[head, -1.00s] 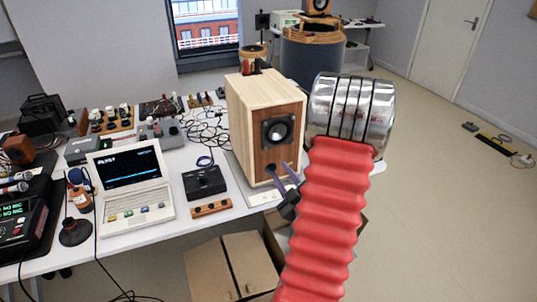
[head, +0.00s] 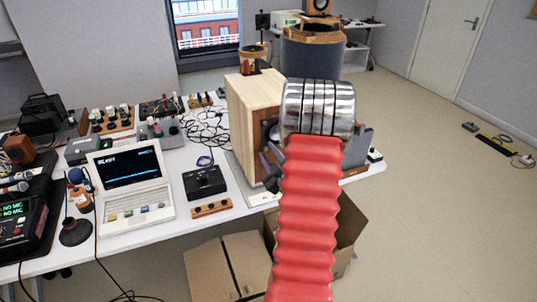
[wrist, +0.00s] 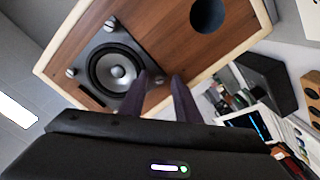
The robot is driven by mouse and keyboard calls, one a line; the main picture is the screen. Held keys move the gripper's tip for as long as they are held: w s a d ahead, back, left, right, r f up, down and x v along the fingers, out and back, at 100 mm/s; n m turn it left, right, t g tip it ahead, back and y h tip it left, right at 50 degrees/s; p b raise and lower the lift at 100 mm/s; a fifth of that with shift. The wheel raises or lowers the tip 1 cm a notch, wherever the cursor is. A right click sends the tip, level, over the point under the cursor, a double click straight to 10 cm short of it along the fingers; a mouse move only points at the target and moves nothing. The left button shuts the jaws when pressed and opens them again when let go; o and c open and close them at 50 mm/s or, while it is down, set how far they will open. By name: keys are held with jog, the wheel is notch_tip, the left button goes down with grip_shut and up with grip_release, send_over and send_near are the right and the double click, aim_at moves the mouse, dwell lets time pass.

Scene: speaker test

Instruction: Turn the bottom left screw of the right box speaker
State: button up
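The box speaker (head: 245,120) stands upright on the table, pale wood with a brown front. My arm hides most of its front in the head view. In the wrist view its brown front (wrist: 165,45) shows tilted, with the round driver (wrist: 118,70) and the dark port hole (wrist: 207,14). Two silver screws, at upper (wrist: 110,23) and left (wrist: 72,72) corners of the driver plate, are clear. My gripper (wrist: 161,76) has its two fingers apart at the plate's bottom left corner, on the port side. The screw there is largely hidden between the fingers; contact cannot be told.
A laptop (head: 130,185), a black box (head: 204,182) and a wooden strip (head: 211,208) lie on the table left of the speaker. Cables lie behind them.

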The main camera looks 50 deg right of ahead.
grip_shut()
dwell(0.3)
jog(key=shift+m, duration=0.3)
jog(key=m, duration=1.2)
jog(key=shift+f, duration=0.1)
dwell(0.5)
grip_release()
